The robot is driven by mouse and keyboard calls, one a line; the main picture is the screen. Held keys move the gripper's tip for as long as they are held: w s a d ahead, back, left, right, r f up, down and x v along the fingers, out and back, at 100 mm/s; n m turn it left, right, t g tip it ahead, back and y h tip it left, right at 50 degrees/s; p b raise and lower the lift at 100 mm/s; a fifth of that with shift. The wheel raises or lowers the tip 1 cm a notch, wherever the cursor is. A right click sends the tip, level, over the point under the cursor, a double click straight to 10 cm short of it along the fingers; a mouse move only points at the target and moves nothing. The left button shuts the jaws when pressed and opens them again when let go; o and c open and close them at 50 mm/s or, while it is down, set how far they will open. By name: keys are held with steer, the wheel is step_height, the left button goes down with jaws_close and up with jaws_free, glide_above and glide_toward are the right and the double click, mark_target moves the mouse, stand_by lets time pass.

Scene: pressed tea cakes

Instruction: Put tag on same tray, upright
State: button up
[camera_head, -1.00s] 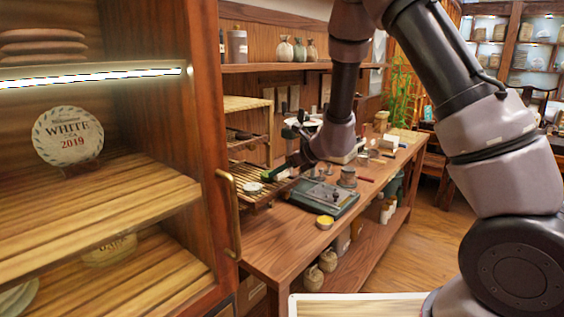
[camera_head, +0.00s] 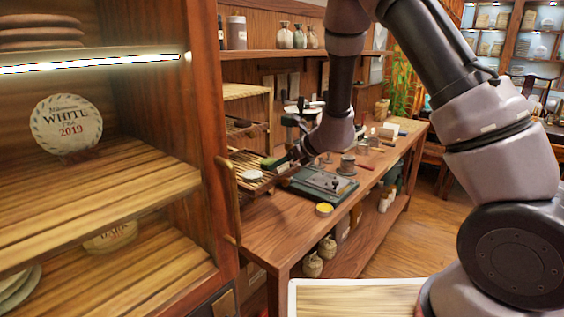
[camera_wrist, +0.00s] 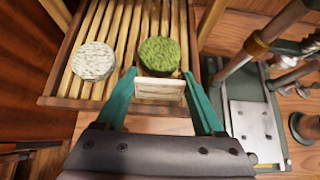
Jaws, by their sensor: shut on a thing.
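My gripper (camera_wrist: 160,98) is shut on the tag (camera_wrist: 160,90), a small cream card with faint lines, held between its green fingers. The tag stands roughly upright at the front edge of a slatted wooden tray (camera_wrist: 112,101). A green tea cake (camera_wrist: 159,55) lies on the tray just behind the tag. A whitish tea cake (camera_wrist: 93,60) lies to its left. I cannot tell whether the tag's lower edge touches the tray. In the head view my gripper (camera_head: 281,164) reaches over the tray (camera_head: 240,158) from the right; the whitish cake (camera_head: 251,175) shows there too.
More rack shelves (camera_head: 245,91) are above the tray. A green-based metal device (camera_head: 319,184) stands on the bench right of the tray. A yellow-topped tin (camera_head: 324,209) is near the bench's front edge. A cabinet with a brass handle (camera_head: 229,205) stands at the left.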

steer(key=shift+f, duration=0.3)
steer(key=o, duration=1.4)
